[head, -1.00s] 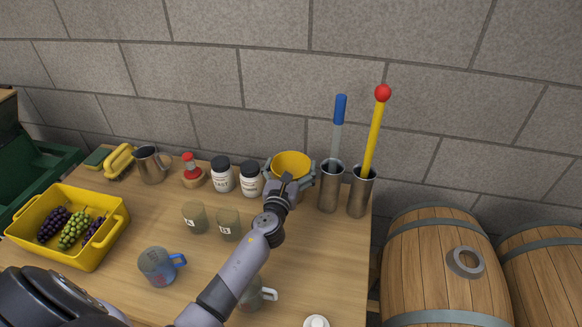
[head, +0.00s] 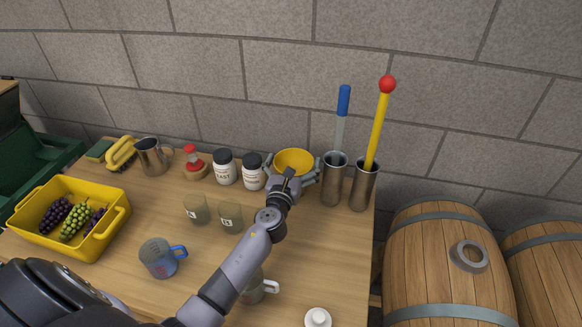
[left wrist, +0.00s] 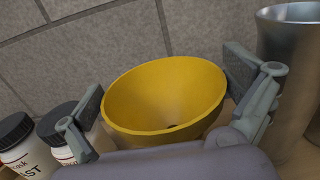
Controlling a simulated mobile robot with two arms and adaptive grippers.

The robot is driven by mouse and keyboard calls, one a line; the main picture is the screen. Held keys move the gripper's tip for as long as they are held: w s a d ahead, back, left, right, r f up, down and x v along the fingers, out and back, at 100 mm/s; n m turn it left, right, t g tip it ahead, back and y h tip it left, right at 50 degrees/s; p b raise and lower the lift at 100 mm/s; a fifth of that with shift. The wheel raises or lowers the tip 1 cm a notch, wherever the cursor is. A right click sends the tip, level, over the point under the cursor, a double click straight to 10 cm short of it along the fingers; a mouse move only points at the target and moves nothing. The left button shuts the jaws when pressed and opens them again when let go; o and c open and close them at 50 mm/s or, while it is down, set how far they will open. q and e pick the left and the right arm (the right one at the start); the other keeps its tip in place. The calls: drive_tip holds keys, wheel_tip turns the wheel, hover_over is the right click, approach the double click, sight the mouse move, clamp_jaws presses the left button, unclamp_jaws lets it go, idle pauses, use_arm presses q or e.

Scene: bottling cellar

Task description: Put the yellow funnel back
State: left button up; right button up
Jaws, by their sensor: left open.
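The yellow funnel (head: 294,160) is at the back of the table, between a white jar and a steel cylinder, with its wide mouth up. In the left wrist view the funnel (left wrist: 165,95) fills the middle, and its rim looks tilted there. My left gripper (head: 293,167) is open, with one finger on each side of the funnel. In the left wrist view the left gripper (left wrist: 166,84) shows a gap at the right finger; contact at the left finger is unclear. The spout and what it rests on are hidden. My right gripper is not in view.
Steel cylinders (head: 332,190) with a blue-handled and a red-knobbed tool stand close right. White jars (head: 252,176) stand close left. Glass beakers (head: 231,217), a blue-handled jug (head: 160,258) and a yellow grape crate (head: 70,247) are nearer. Barrels (head: 445,265) stand right of the table.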

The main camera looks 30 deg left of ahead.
use_arm(q)
drive_tip(key=shift+r+p, duration=0.4)
drive_tip(key=shift+r, duration=0.15)
drive_tip(key=v, duration=1.2)
drive_tip(key=shift+b, duration=0.45)
drive_tip(key=shift+f, duration=0.1)
